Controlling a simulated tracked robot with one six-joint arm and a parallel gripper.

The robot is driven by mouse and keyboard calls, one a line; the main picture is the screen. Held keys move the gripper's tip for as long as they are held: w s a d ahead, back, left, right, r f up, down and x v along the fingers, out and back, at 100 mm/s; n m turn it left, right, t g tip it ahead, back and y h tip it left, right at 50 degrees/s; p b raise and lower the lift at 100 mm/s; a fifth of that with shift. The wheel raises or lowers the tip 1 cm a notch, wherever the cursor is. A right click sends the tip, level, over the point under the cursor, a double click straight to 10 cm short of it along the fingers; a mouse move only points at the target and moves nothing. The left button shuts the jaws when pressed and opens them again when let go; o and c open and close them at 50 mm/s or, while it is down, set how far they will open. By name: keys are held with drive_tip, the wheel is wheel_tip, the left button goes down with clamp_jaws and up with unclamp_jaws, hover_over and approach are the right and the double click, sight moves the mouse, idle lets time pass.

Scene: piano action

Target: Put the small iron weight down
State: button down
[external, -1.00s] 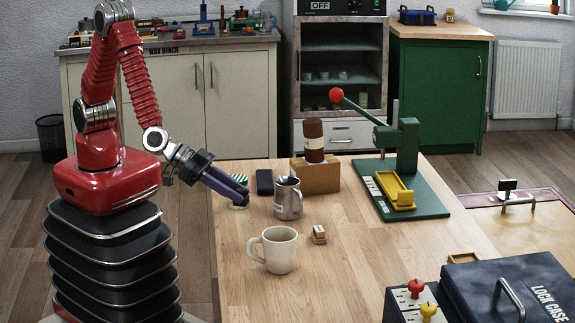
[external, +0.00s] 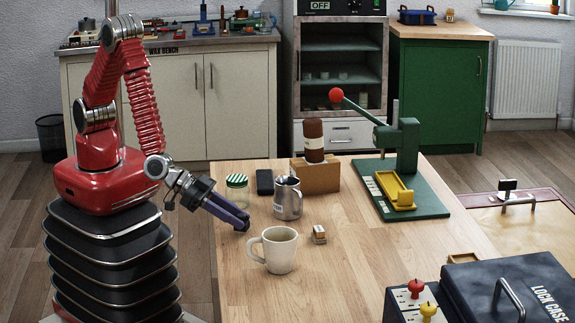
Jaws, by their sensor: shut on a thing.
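My gripper (external: 242,222) has dark purple fingers and points down and to the right, low over the left part of the wooden table (external: 345,275). It is shut on the small iron weight, which is hardly visible between the dark fingertips. I cannot tell whether the weight touches the table. The fingertips are left of the white mug (external: 280,252) and in front of the glass jar (external: 237,189) with a green striped lid.
A steel jug (external: 288,201), a dark flat box (external: 265,182) and a wooden block (external: 318,178) bearing a brown cylinder stand behind. A small wooden piece (external: 319,236) lies right of the mug. A green lever press (external: 408,165) stands farther right. The table's front middle is clear.

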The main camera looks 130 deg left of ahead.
drive_tip(key=shift+f, duration=0.6)
drive_tip(key=shift+f, duration=0.1)
drive_tip(key=c, duration=1.4)
unclamp_jaws()
drive_tip(key=shift+s+d+r, duration=0.15)
drive_tip(key=shift+s+r, duration=0.15)
drive_tip(key=v, duration=1.1)
drive_tip(key=shift+s, duration=0.2)
